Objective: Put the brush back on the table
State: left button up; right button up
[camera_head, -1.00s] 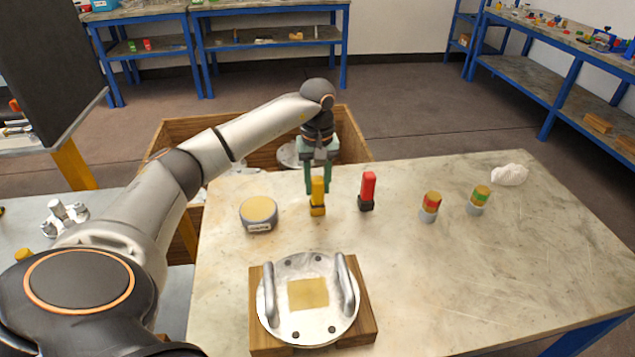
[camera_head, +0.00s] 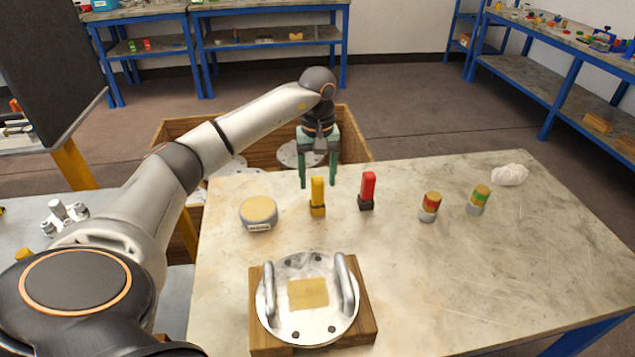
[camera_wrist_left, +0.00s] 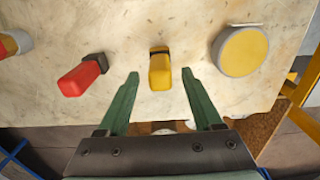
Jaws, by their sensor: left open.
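A yellow-handled brush (camera_head: 318,192) with a dark band stands upright near the table's (camera_head: 480,290) back edge. A red-handled one (camera_head: 367,190) with a dark base stands to its right. My left gripper (camera_head: 318,184) is open and empty, at the back of the table by the yellow brush. In the left wrist view the yellow brush (camera_wrist_left: 160,70) shows between and just beyond the open fingertips (camera_wrist_left: 160,74), apart from both. The red one (camera_wrist_left: 82,78) is outside the left finger. My right gripper is not in view.
A round yellow-topped tin (camera_head: 259,214) stands left of the brush. A metal flange cover (camera_head: 309,325) with two handles lies on a wooden block in front. Two banded cylinders (camera_head: 430,206) (camera_head: 478,200) and a white rag (camera_head: 509,174) are to the right. A wooden crate (camera_head: 355,140) is behind.

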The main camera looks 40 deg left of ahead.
pick_arm(q)
notch_tip(320, 180, up, 10)
jog(key=shift+p, duration=0.3)
dwell(0.4)
